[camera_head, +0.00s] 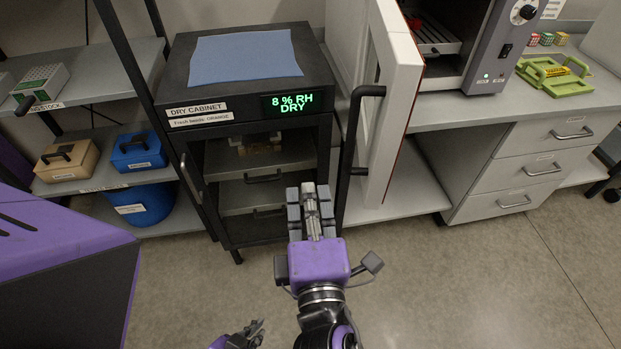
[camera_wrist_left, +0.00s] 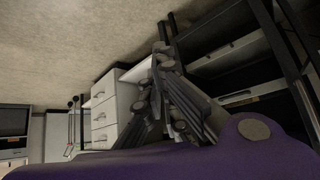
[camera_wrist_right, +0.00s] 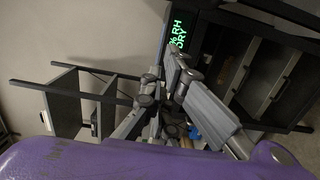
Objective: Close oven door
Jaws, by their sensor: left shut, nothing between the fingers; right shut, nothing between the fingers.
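The oven (camera_head: 478,50) is a grey box on the bench at the upper right, with its chamber and a rack showing. Its white door (camera_head: 398,85) stands wide open, swung out towards me on the chamber's left. A long black bar handle (camera_head: 349,150) runs down the door's left face. My right gripper (camera_head: 309,195) is shut and empty, left of the handle's lower end and apart from it in the picture, in front of the dry cabinet. My left gripper (camera_head: 257,329) is shut and empty, low at the bottom edge. Neither wrist view clearly shows the door.
The dry cabinet (camera_head: 250,105), with a blue cloth (camera_head: 245,57) on top, stands left of the door. Shelves with a blue box (camera_head: 138,151) and a tan box (camera_head: 66,160) are further left. Drawers (camera_head: 528,170) stand under the bench. Floor at the lower right is clear.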

